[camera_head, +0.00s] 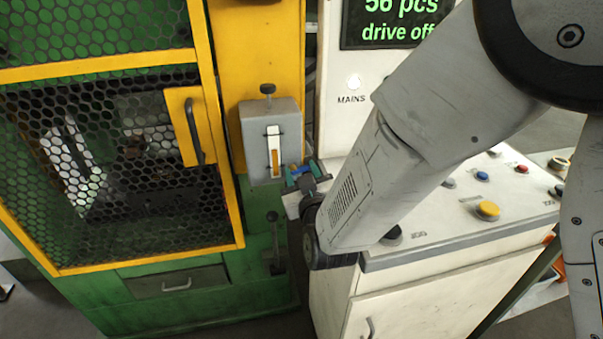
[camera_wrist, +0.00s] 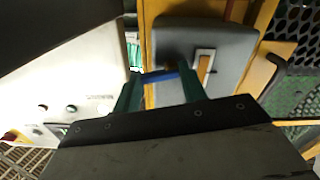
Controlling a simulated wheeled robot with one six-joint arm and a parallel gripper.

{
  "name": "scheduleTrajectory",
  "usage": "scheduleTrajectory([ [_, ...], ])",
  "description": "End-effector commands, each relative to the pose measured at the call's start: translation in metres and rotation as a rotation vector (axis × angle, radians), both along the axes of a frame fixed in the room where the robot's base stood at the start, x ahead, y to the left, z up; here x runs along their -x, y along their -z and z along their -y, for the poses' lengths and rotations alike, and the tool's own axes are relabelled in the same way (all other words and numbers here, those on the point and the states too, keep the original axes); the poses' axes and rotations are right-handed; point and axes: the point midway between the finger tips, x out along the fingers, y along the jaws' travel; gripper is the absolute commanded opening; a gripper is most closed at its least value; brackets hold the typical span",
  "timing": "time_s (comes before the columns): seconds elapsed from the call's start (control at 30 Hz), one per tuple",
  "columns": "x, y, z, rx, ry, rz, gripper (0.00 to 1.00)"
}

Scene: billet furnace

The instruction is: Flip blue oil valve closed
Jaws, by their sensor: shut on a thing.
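The blue oil valve handle (camera_head: 300,170) is a small blue lever at the lower right of a grey oil box (camera_head: 256,120) on the yellow machine post. The box has a sight glass (camera_head: 274,150) with amber oil in it. My gripper (camera_head: 298,175) is at the handle with its green-tipped fingers on either side. In the wrist view the blue handle (camera_wrist: 162,76) lies across between the two fingers (camera_wrist: 160,88), and the gripper is shut on it. The valve body behind the handle is mostly hidden.
A white control cabinet (camera_head: 335,298) with buttons stands close on the right, under my arm. A mesh door (camera_head: 110,150) with a yellow frame and dark handle (camera_head: 194,132) is at left. A black lever (camera_head: 274,240) hangs below the oil box.

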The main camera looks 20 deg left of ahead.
Motion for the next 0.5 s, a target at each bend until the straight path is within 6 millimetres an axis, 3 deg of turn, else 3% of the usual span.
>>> scheduleTrajectory([
  [0.3,-0.0002,0.0034,0.0006,-0.198,0.000,-0.121,0.19],
  [0.5,-0.0002,0.0035,0.0006,-0.214,0.000,-0.131,0.19],
])
